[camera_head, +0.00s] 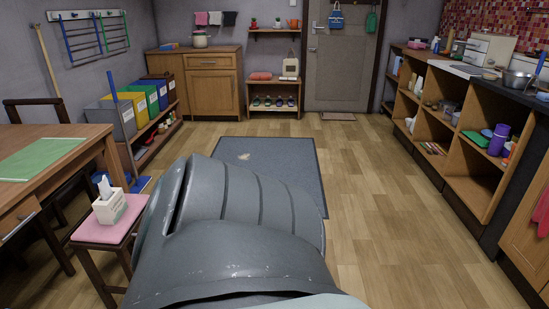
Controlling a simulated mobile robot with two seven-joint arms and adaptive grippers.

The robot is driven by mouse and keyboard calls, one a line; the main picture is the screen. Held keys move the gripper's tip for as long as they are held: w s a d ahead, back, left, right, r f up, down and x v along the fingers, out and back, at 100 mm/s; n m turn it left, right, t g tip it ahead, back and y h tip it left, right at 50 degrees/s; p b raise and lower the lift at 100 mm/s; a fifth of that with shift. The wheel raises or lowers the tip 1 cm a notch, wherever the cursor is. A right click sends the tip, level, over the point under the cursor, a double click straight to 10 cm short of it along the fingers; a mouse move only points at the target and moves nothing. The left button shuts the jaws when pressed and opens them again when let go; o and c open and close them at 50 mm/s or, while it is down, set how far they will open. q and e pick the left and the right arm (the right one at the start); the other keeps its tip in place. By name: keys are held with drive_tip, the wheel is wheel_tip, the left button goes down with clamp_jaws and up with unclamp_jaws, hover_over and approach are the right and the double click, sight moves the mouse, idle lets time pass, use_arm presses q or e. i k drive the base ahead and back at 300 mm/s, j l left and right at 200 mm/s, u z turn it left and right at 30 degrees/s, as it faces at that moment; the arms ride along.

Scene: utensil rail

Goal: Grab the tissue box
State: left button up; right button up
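The tissue box (109,207) is a small white box with a white tissue standing up from its top. It sits upright on a stool with a pink seat (84,230), at the lower left of the head view. The whole visible front of the box is unobstructed. Neither of my grippers shows in this view, so their opening cannot be seen.
A wooden table (75,138) with a green mat (43,158) and a dark chair (37,110) stand left of the stool. Colored bins fill a low shelf behind. A grey rug (300,150) lies mid-floor.

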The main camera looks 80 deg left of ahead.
sight(109, 212)
drive_tip(key=u, duration=3.75)
